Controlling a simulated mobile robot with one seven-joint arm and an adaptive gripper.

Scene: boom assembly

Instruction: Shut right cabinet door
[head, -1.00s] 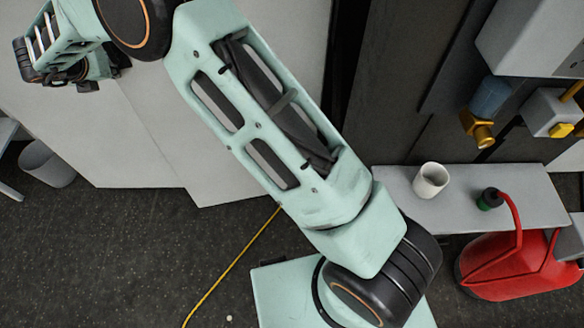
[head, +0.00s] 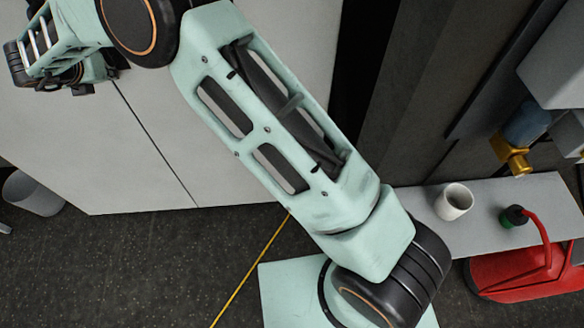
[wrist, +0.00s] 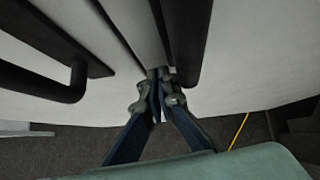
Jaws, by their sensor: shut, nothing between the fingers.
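The right cabinet door (head: 220,185) is a pale grey panel, partly hidden behind my arm in the head view. The left cabinet door (head: 90,150) is beside it, with a thin dark seam between them. Their lower edges look nearly level. In the wrist view my gripper (wrist: 160,78) is shut and empty, its fingertips close to the pale door front between two dark handles. One handle (wrist: 75,80) is at the left and the other (wrist: 188,40) is just right of the fingertips. I cannot tell whether the fingertips touch the door.
A grey bench (head: 535,190) at the right carries a white cup (head: 454,202). A red can (head: 520,275) stands near it, with a brass-ended pipe (head: 512,155) above. A yellow line (head: 250,270) runs along the dark floor. A bin (head: 35,192) stands at the left.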

